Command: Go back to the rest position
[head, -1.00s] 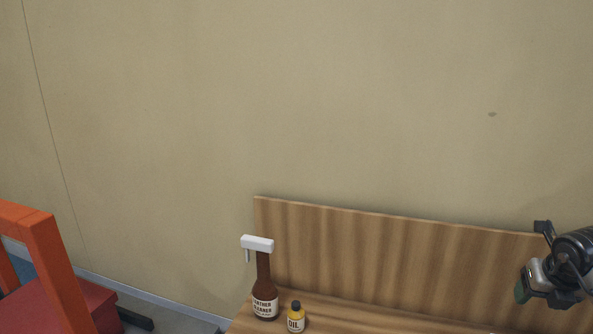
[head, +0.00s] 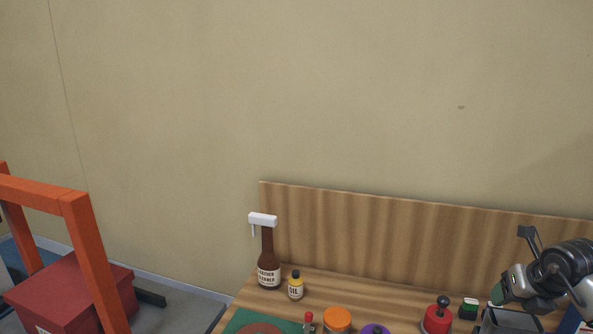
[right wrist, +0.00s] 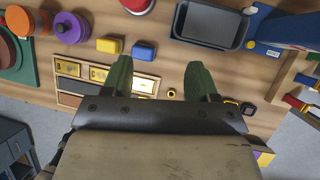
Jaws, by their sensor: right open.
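My right gripper (head: 515,270) is at the right edge of the head view, above the right end of a wooden bench (head: 325,290). In the right wrist view its two green-padded fingers (right wrist: 160,80) stand wide apart with nothing between them. Beyond them lie the bench top and some flat gold-labelled pieces (right wrist: 100,74). My left gripper is not in view.
A grey tray (right wrist: 212,25) lies near my fingers. An orange frame (head: 75,205) and red box (head: 75,290) stand left.

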